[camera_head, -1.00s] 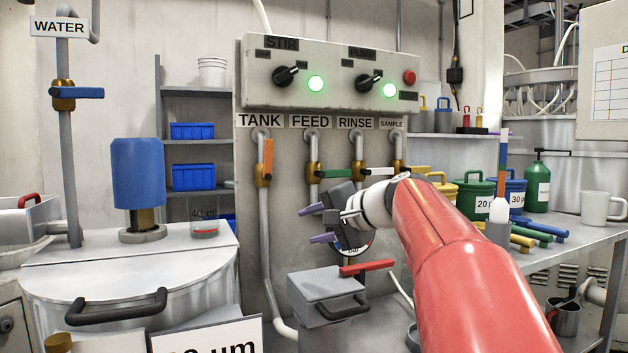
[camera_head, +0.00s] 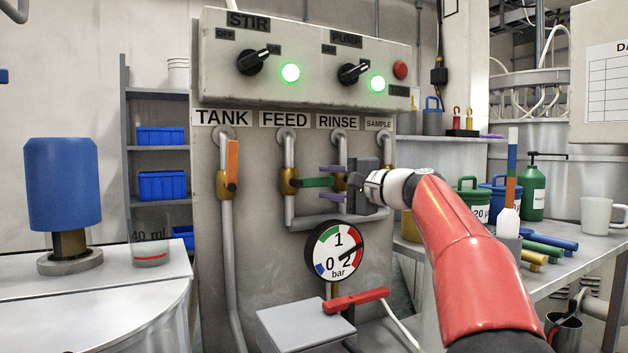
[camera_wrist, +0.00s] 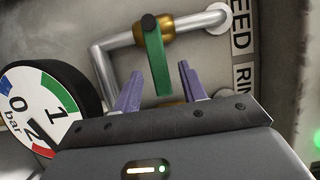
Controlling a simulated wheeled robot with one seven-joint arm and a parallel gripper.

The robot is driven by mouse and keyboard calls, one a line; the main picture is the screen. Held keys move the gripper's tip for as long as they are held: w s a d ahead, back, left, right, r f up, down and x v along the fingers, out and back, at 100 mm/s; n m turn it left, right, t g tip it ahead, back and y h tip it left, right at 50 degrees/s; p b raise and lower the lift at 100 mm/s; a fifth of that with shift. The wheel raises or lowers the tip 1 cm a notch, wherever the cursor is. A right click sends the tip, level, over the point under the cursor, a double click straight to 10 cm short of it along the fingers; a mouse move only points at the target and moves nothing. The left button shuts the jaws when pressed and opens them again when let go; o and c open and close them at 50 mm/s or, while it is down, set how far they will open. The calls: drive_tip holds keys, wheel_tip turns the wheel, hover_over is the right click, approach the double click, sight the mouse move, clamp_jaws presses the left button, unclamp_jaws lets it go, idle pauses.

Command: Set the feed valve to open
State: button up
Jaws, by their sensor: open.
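The feed valve (camera_head: 289,183) sits on the pipe under the FEED label, with a brass body and a green lever (camera_head: 316,183). The lever points level to the right, crosswise to its upright pipe. My gripper (camera_head: 321,183) is open, with one purple finger above the lever and one below. In the wrist view the lever (camera_wrist: 157,62) lies between the open fingers of my gripper (camera_wrist: 161,72), with gaps on both sides. The fingers show no clear contact with it. My gripper covers much of the rinse valve.
A pressure gauge (camera_head: 335,250) is below the feed valve, and a grey box (camera_head: 305,325) with a red lever (camera_head: 356,300) is lower. The switch panel (camera_head: 305,60) is above. A bench (camera_head: 560,268) stands right.

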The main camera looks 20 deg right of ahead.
sight(322, 182)
drive_tip(key=shift+p+x, duration=0.45)
drive_tip(key=shift+x, duration=1.9)
drive_tip(key=shift+c, duration=0.3)
clamp_jaws()
